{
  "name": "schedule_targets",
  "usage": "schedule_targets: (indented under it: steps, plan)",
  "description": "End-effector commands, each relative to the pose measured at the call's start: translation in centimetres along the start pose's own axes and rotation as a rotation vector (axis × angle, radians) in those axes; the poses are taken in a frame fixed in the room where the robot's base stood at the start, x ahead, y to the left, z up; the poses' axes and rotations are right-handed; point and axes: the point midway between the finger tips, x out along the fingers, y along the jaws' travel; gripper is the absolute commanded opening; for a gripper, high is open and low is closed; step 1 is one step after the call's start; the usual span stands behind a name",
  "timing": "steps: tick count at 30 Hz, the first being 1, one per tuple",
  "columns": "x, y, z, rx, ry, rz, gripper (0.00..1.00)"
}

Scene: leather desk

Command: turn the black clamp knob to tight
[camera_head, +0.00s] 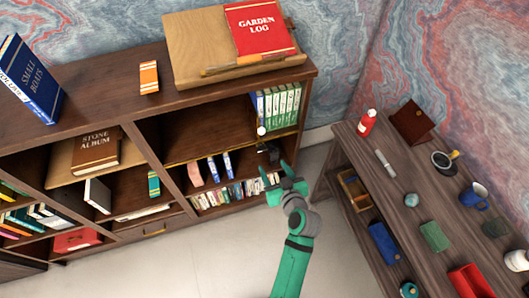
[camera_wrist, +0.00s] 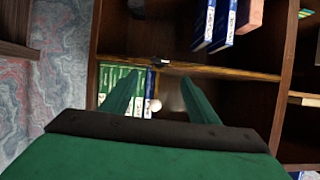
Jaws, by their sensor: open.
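My gripper (camera_head: 277,171) is open and empty in front of the right end of the bookcase. In the wrist view its two green fingers (camera_wrist: 165,79) are spread apart, with a shelf edge beyond their tips. A small dark fitting (camera_wrist: 163,62) sits on that edge, in line with the gap. In the head view a black object (camera_head: 270,152) shows just beyond the fingers, below the shelf edge. I cannot clearly make out which part is the clamp knob or how it is turned. A dark shape (camera_wrist: 137,8) is cut off at the wrist view's top.
Green-spined books (camera_head: 281,106) and a small white ball (camera_head: 261,131) are on the shelf above. Blue books (camera_head: 219,167) and a row of small books (camera_head: 235,190) stand below. A cluttered side table (camera_head: 352,150) is on the right. Open floor lies in front.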

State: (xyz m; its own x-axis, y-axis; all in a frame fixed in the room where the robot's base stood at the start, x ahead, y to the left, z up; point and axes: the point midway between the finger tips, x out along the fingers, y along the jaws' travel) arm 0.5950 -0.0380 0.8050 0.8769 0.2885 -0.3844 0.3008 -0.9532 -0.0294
Motion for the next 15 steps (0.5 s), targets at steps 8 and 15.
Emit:
schedule_targets:
  steps: [8,15]
  plan:
    - [2.4,0.1,-0.4,-0.006,0.002,-0.009,0.55]
    - [6.8,0.0,-0.4,-0.006,0.002,-0.010,0.55]
